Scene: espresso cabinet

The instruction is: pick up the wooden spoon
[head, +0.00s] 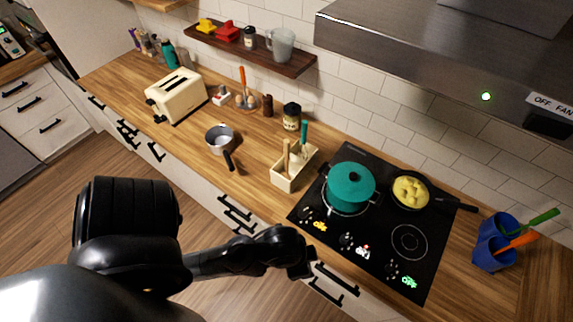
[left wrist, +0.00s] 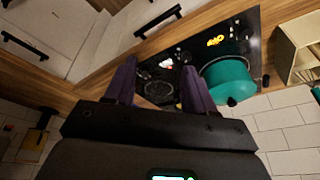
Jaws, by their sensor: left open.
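A light wooden handle (head: 287,153), likely the wooden spoon, stands up in a pale box-shaped utensil holder (head: 286,183) on the counter, left of the stove. Its lower end is hidden inside the holder. A teal-handled utensil (head: 304,133) stands in the same holder. My left gripper (head: 302,268) is over the counter's front edge near the stove's front left corner, apart from the holder. In the left wrist view my left gripper (left wrist: 156,78) has its two fingers spread with nothing between them. The holder (left wrist: 290,52) shows at the right edge there. My right gripper is out of view.
A teal pot (head: 350,187) and a pan of yellow food (head: 410,192) sit on the black stove (head: 372,240). A saucepan (head: 220,139) and toaster (head: 176,95) stand left. A blue utensil holder (head: 493,246) stands right. A range hood (head: 450,50) overhangs.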

